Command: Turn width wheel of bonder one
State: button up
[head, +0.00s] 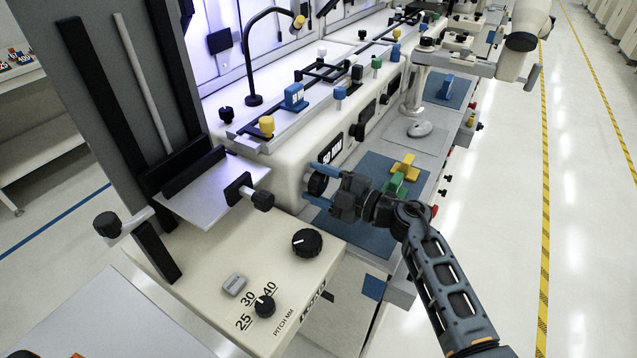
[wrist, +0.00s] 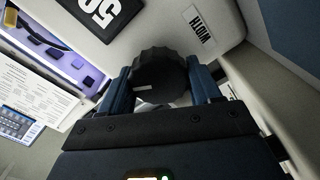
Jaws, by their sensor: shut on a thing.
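The width wheel is a black ridged knob (head: 317,184) on the pale front face of the bonder. In the wrist view the wheel (wrist: 158,74) sits between the two blue fingers of my gripper, with a small light mark on its face. My gripper (head: 324,186) is shut on the wheel, one finger on each side. A WIDTH label (wrist: 196,28) shows upside down beside the wheel. A dark display (wrist: 101,12) with large white digits is on the other side, partly cut off by the frame edge.
A pitch knob (head: 265,306) and a larger black knob (head: 307,242) are on the nearer machine at left. A blue mat (head: 375,232) with a yellow piece (head: 405,166) and a green piece (head: 396,184) lies beside my arm. The aisle floor (head: 500,200) at right is clear.

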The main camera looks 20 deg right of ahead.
jog(key=shift+f, duration=0.1)
jog(key=o, duration=0.7)
jog(key=shift+s+d, duration=0.1)
jog(key=v, duration=0.7)
jog(key=shift+s+d+b, duration=0.2)
jog(key=shift+s+b, duration=0.05)
jog(key=shift+b, duration=0.1)
jog(key=shift+d, duration=0.1)
